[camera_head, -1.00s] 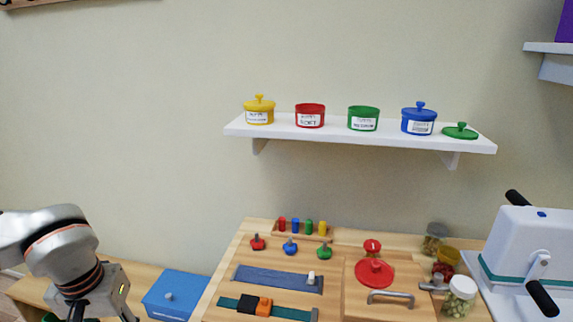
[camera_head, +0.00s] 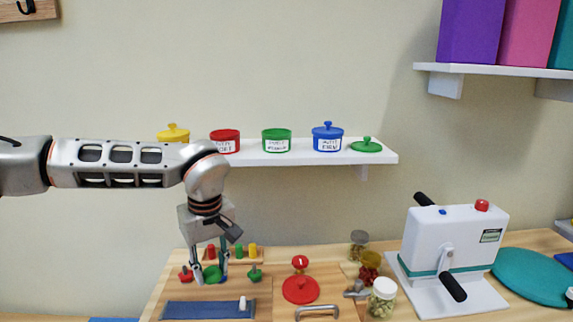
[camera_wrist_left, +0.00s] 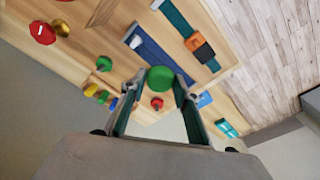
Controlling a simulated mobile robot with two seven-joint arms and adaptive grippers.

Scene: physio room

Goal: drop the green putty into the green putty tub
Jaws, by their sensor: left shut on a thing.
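The green putty (camera_head: 212,275) is a round green lump between the fingers of my left gripper (camera_head: 210,278). In the left wrist view the putty (camera_wrist_left: 160,79) sits between the fingertips of the shut-on-it gripper (camera_wrist_left: 157,84). The gripper points down over the back left of the wooden board. The green putty tub (camera_head: 277,141) stands upright and uncovered on the white wall shelf, above and to the right of the gripper. Its inside is hidden. A green lid (camera_head: 366,145) lies at the shelf's right end. My right gripper is not in view.
The white shelf (camera_head: 300,157) also bears an open red tub (camera_head: 225,140), a lidded blue tub (camera_head: 327,137) and a lidded yellow tub (camera_head: 173,134), partly behind my left arm. Pegs and knobs surround the gripper. A white machine (camera_head: 450,240) stands at right.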

